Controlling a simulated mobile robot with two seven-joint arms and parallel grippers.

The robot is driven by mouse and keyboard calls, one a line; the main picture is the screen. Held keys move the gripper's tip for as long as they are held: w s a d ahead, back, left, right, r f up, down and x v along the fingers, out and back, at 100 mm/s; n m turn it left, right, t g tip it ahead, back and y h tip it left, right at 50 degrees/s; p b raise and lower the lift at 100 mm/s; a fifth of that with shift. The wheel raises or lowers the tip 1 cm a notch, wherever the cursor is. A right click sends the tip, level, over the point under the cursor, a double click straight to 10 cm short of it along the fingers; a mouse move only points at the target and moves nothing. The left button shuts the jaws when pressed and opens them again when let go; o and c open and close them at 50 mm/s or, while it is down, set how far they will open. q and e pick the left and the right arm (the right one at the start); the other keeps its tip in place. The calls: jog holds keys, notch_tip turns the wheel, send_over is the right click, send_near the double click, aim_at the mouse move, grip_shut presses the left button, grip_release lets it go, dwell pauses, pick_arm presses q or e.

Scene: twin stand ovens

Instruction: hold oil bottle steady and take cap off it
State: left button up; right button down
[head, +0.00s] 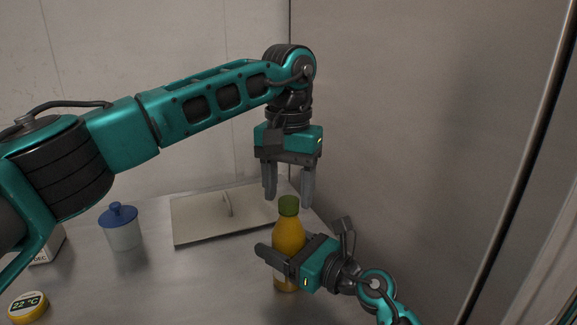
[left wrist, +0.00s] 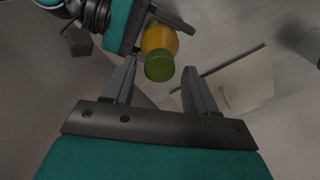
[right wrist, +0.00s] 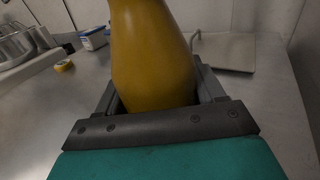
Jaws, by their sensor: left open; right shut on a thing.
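The oil bottle (head: 289,236) stands upright on the metal table, with a yellow body and a green cap (head: 289,205) on top. My right gripper (head: 275,262) is shut around the bottle's body from the right; the body fills the right wrist view (right wrist: 152,55). My left gripper (head: 289,193) points down, open and empty, above and around the height of the cap. In the left wrist view the cap (left wrist: 159,67) lies beyond the open fingers (left wrist: 160,88), apart from them. The lower part of the bottle is partly hidden by my right gripper.
A flat pale lid or board with a handle (head: 200,220) lies behind the bottle. A white jar with a blue lid (head: 122,228) and a yellow round thermometer (head: 28,305) stand to the left. A wall rises close on the right. Pots (right wrist: 15,45) show in the right wrist view.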

pick_arm(q)
jog(key=shift+f, duration=0.55)
